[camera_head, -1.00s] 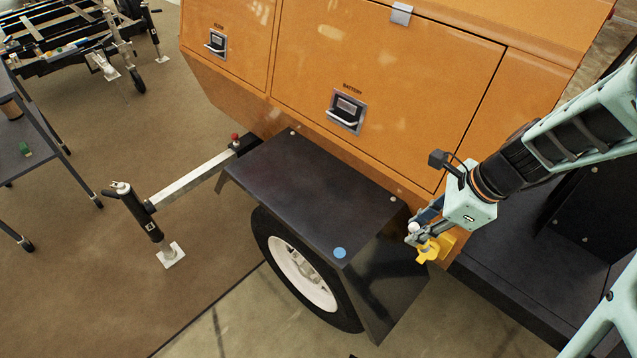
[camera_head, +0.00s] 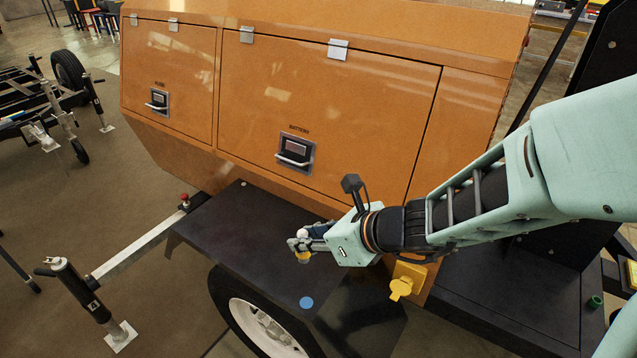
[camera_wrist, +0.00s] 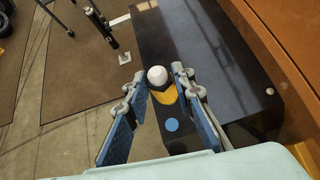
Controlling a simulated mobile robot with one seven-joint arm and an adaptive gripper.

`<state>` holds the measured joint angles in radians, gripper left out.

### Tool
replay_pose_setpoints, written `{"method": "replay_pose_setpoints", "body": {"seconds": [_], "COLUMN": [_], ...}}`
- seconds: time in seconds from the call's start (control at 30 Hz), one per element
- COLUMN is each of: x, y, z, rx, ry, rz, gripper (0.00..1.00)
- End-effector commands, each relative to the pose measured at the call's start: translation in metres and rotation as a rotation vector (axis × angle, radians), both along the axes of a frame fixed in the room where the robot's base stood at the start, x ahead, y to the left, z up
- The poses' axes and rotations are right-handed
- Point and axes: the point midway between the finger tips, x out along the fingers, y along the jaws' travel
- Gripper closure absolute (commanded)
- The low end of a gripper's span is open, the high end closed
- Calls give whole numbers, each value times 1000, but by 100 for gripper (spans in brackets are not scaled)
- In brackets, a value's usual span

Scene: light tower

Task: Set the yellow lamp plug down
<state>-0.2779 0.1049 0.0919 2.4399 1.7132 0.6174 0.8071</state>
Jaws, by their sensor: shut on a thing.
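The yellow lamp plug (camera_head: 304,257) is held between the fingers of my gripper (camera_head: 300,244). In the head view it shows as a small yellow piece under the fingertips, over the black fender (camera_head: 240,230). In the wrist view the plug (camera_wrist: 166,97) shows a round white end and a yellow part between the two blue-padded fingers. The fender (camera_wrist: 215,50) lies below and beyond it. I cannot tell whether the plug touches the fender or hangs above it. My fingers hide part of the plug.
A yellow socket box (camera_head: 408,277) with a hanging flap sits low on the orange cabinet (camera_head: 340,110), right of my gripper. A blue dot (camera_head: 306,302) marks the fender's front corner. The fender's left part is clear. A jack stand (camera_head: 80,288) stands left.

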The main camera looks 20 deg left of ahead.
Motion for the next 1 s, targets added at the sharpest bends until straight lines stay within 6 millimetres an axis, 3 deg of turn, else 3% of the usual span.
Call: {"method": "replay_pose_setpoints", "body": {"seconds": [0.1,0.3,0.4,0.5,0.77,1.0], "x": [20,52,63,72,82,86], "y": [21,52,62,71,80,83], "z": [-19,-37,-62,-74,-87,-116], "rx": [-1,-1,0,0,-1,0], "ry": [4,3,3,2,1,2], "rz": [4,3,3,2,2,1], "gripper": [100,100,100,100,100,100]}}
